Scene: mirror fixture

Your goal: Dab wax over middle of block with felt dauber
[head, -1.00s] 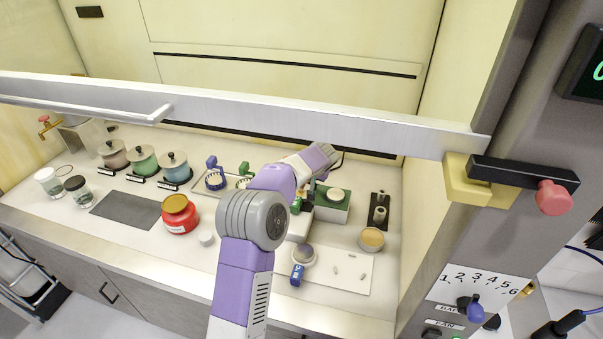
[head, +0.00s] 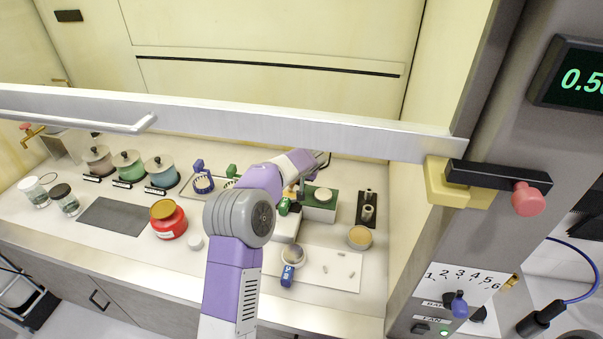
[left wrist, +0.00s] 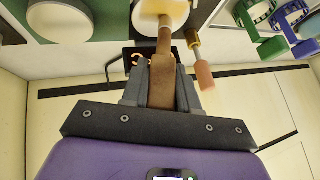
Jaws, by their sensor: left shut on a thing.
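My left gripper (left wrist: 162,82) is shut on the brown handle of the dauber (left wrist: 164,70) in the left wrist view. The dauber has a pale metal collar and a cream head, cut by the top edge of the picture. In the head view my left arm's forearm and wrist mostly hide the gripper and dauber. The green block (head: 318,212), with a pale round disc (head: 323,195) on top, stands just right of my wrist. The block also shows at the upper left of the left wrist view (left wrist: 103,12). I cannot tell whether the dauber touches anything. My right gripper is not in view.
A metal sash bar (head: 250,125) crosses above the bench. A red jar (head: 170,228), lidded pots (head: 128,166) and a grey mat (head: 112,216) stand left. A white plate (head: 335,272), round tan dish (head: 360,237) and dark peg stand (head: 366,222) lie right.

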